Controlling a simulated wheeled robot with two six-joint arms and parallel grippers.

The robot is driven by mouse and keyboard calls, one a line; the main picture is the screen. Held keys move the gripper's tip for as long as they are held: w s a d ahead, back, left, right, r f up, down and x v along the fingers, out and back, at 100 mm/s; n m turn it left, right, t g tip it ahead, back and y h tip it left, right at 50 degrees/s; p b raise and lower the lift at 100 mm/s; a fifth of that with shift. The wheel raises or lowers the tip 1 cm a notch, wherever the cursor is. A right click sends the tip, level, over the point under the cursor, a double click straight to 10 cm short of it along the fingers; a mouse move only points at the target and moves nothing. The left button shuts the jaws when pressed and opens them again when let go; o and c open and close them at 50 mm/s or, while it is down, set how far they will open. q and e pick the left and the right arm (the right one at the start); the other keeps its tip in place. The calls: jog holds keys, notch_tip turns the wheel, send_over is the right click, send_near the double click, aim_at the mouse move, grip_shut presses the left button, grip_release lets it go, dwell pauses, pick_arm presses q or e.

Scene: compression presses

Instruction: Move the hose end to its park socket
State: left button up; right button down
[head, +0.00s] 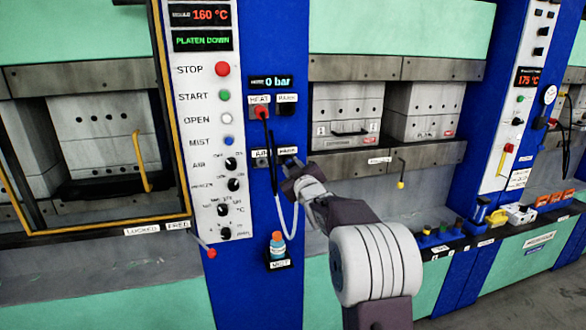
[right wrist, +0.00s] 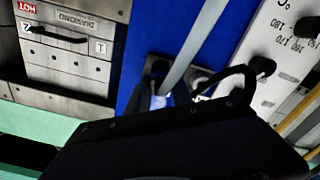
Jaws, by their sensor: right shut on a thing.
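My right gripper (head: 290,168) is at the lower AIR/PARK socket pair on the blue column, in front of the right-hand side, by the PARK label (head: 288,151). It is shut on the hose end (right wrist: 161,100), a pale piece between the dark fingers in the right wrist view. The pale hose (head: 295,218) hangs below the gripper in a loop. The AIR socket (head: 262,160) is just left of the gripper. The park socket (right wrist: 158,65) shows behind the fingers in the right wrist view; I cannot tell whether the hose end touches it. My left gripper is not in view.
Above, a red plug (head: 261,112) with a black cable sits in the HEAT socket, beside the upper PARK socket (head: 286,109). A mist bottle (head: 277,245) stands on a small shelf below. The button panel (head: 205,125) is close on the left.

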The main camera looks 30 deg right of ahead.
jog(key=shift+w+d, duration=0.15)
jog(key=shift+w, duration=0.5)
jog(key=c, duration=1.1)
grip_release()
jog(key=shift+o, duration=0.2)
jog(key=b+v, duration=0.1)
jog(key=v, duration=0.8)
jog(key=shift+b, duration=0.4)
